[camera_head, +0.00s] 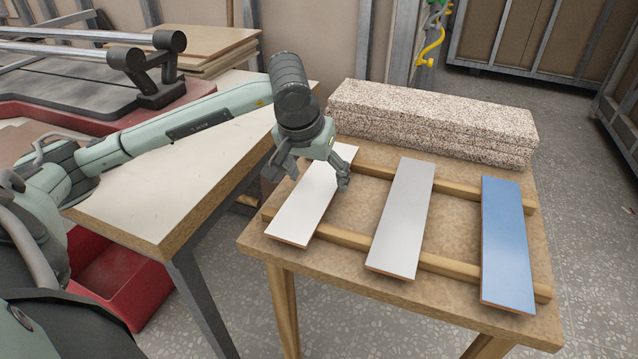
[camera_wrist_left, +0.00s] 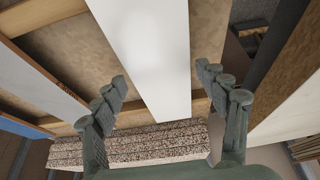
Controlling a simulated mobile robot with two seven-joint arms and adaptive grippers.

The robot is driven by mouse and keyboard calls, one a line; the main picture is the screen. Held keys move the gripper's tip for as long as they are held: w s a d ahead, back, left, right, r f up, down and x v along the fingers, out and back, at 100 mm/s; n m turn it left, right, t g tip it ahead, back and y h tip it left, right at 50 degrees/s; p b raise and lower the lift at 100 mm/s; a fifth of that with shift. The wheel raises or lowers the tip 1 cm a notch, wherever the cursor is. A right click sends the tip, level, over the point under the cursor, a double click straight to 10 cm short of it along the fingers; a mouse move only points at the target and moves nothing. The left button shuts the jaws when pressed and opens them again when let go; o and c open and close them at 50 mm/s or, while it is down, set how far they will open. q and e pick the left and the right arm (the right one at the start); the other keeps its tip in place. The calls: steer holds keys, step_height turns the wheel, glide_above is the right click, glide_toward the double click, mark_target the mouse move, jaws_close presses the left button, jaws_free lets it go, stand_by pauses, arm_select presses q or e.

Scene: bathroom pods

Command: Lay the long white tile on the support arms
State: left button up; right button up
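A long white tile (camera_head: 306,212) lies at the left across two wooden rails on the small table. It also shows in the wrist view (camera_wrist_left: 150,45). My left gripper (camera_head: 308,178) is above its far half, pointing down. Its fingers are spread to either side of the tile, and in the wrist view the gripper (camera_wrist_left: 160,76) is open with nothing clamped. I cannot tell whether a finger touches the tile. Two metal bars with dark round ends (camera_head: 95,53), which look like the support arms, extend above a machine at upper left. My right gripper is not in view.
A grey-white tile (camera_head: 402,222) and a blue tile (camera_head: 506,245) lie on the same wooden rails (camera_head: 345,237). A speckled slab stack (camera_head: 430,115) stands behind them. A pale-topped bench (camera_head: 185,175) lies left of the table, under my left arm. A red bin (camera_head: 115,275) is below it.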

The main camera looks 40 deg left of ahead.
arm_select(q)
steer(key=c, duration=1)
steer(key=shift+c, duration=0.4)
steer(key=shift+r, duration=0.15)
